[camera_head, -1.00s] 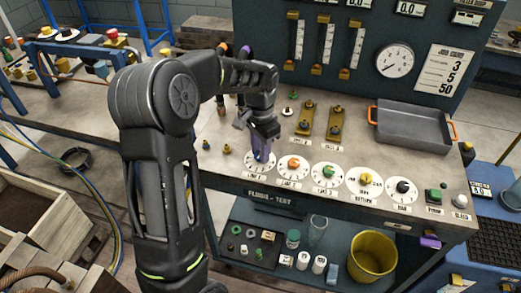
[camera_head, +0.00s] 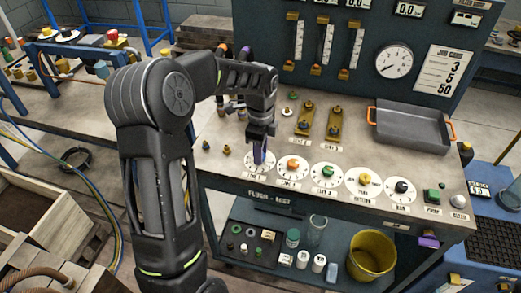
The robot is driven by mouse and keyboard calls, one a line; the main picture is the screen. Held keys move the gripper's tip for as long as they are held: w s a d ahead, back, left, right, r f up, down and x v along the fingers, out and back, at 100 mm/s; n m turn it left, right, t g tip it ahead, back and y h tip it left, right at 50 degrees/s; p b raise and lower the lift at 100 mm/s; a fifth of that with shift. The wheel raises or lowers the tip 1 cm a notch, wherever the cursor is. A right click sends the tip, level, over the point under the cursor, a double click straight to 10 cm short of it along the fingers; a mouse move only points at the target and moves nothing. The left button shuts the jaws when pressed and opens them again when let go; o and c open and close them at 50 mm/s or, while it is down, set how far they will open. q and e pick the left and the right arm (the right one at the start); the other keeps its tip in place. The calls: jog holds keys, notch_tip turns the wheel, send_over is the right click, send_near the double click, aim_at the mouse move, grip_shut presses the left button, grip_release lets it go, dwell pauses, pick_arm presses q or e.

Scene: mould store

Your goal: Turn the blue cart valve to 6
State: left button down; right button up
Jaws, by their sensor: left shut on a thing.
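A row of round white dials runs along the bench's front edge. The leftmost dial (camera_head: 248,163) is partly covered by my left gripper (camera_head: 259,157), which points down at its middle. The purple fingers are shut on that dial's knob. The knob is hidden by the fingers, so I cannot see its colour or the number it points to. To its right are dials with an orange knob (camera_head: 293,165), a green knob (camera_head: 328,171), a yellow knob (camera_head: 365,179) and a dark knob (camera_head: 402,187). My right gripper is not in view.
A grey tray (camera_head: 412,127) with orange handles sits at the back right of the bench. Two brass fittings (camera_head: 335,121) stand behind the dials. A green button (camera_head: 431,195) is at the right. A yellow bucket (camera_head: 371,255) and jars stand on the lower shelf.

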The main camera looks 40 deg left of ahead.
pick_arm(q)
jog(key=m, duration=0.5)
jog(key=shift+p, duration=0.4)
jog(key=c, duration=1.1)
grip_release()
notch_tip(320, 180, up, 8)
jog(key=shift+f+b, duration=0.1)
jog(key=shift+b, duration=0.3)
jog(key=shift+s, duration=0.1)
